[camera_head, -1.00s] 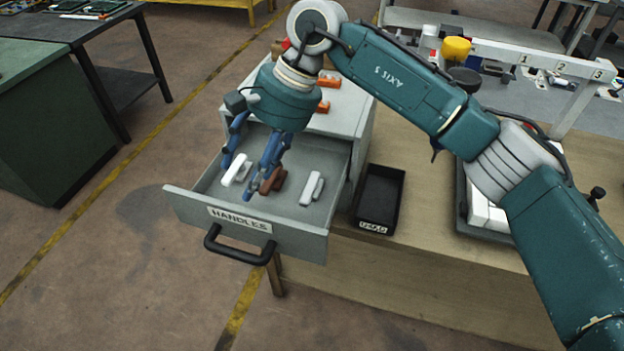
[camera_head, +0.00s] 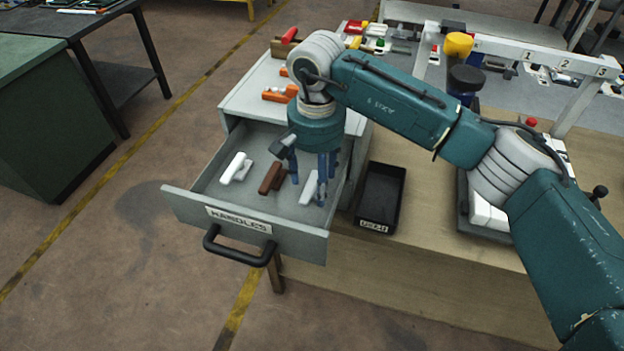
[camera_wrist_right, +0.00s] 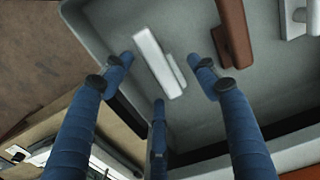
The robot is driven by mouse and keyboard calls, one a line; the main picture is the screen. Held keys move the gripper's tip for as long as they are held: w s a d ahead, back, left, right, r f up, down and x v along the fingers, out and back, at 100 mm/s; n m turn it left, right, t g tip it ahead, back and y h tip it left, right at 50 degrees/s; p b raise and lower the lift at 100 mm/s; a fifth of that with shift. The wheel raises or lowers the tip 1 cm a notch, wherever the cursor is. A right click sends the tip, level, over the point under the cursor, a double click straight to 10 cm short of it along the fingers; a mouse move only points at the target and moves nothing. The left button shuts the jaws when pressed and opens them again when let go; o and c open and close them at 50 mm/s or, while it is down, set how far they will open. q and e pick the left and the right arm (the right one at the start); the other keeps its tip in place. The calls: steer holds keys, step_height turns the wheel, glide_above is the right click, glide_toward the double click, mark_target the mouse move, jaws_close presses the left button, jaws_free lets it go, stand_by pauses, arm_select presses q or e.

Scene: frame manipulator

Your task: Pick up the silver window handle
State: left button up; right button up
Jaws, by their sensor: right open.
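The silver window handle (camera_head: 309,188) lies in the right part of the open drawer (camera_head: 290,238), partly hidden by my right gripper's fingers. My right gripper (camera_head: 318,182) is open and points down over it. In the right wrist view the handle (camera_wrist_right: 155,62) shows between the spread fingers (camera_wrist_right: 160,72), with a gap on both sides. I cannot tell how far above the drawer floor the fingertips are. A brown handle (camera_head: 270,178) and a white handle (camera_head: 236,168) lie to its left. My left gripper is not in view.
A black tray (camera_head: 381,195) stands right of the drawer on the wooden bench (camera_head: 420,265). Orange parts (camera_head: 279,95) lie on the cabinet top.

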steer(key=shift+f, duration=1)
steer(key=c, duration=1.4)
steer(key=shift+o, duration=0.2)
steer(key=shift+w+r, duration=0.1)
